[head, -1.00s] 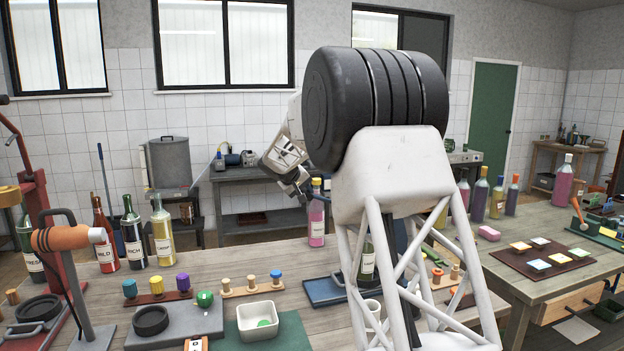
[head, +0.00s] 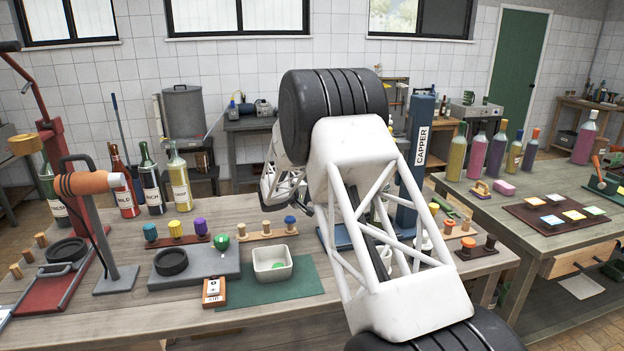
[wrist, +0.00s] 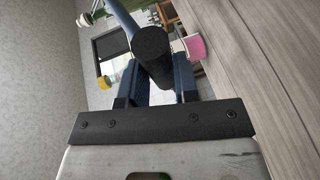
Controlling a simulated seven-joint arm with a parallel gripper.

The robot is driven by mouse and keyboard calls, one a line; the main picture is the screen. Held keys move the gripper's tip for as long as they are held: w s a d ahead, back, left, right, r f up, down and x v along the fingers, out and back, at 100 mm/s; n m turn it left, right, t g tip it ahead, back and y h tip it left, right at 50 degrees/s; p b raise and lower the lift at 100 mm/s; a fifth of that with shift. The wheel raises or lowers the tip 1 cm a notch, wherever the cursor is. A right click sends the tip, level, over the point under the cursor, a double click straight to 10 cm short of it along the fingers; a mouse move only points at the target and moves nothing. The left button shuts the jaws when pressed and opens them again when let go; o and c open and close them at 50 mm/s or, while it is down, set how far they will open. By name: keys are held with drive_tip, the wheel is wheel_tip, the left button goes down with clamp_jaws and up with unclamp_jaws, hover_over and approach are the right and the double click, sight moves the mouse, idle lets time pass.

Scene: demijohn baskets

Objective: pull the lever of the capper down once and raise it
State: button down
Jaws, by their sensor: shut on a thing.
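The capper (head: 416,165) is a tall dark blue column with a white CAPPER label, behind my arm in the head view. Its lower part and its lever are mostly hidden there by my arm. In the wrist view, the round black lever grip (wrist: 152,48) sits between the fingers of my gripper (wrist: 156,88), which is shut on it. The blue lever rod (wrist: 121,20) runs away from the grip toward the upper left of that view. My arm hides the fingers in the head view. The lever's exact height is unclear.
On the bench (head: 130,325), a white tray (head: 272,264) on a green mat (head: 235,310) and a rack of wooden stoppers (head: 268,235) stand left of my arm. Bottles (head: 178,180) stand farther left. A second table (head: 550,240) with a brown board (head: 556,217) is at the right.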

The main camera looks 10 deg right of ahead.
drive_tip(key=shift+d+f, duration=0.3)
drive_tip(key=shift+f, duration=0.45)
drive_tip(key=shift+d+f, duration=0.3)
drive_tip(key=shift+f, duration=0.45)
drive_tip(key=shift+d+f, duration=0.3)
drive_tip(key=shift+f, duration=0.45)
drive_tip(key=c, duration=0.9)
unclamp_jaws()
drive_tip(key=shift+o, duration=0.2)
drive_tip(key=shift+r, duration=0.15)
drive_tip(key=shift+r, duration=0.6)
drive_tip(key=shift+s+r, duration=0.2)
drive_tip(key=shift+r, duration=0.35)
drive_tip(key=shift+s+r, duration=0.2)
drive_tip(key=shift+r, duration=0.35)
drive_tip(key=s+a+r, duration=0.1)
drive_tip(key=s, duration=1.4)
drive_tip(key=shift+a+r, duration=0.15)
drive_tip(key=shift+a, duration=0.2)
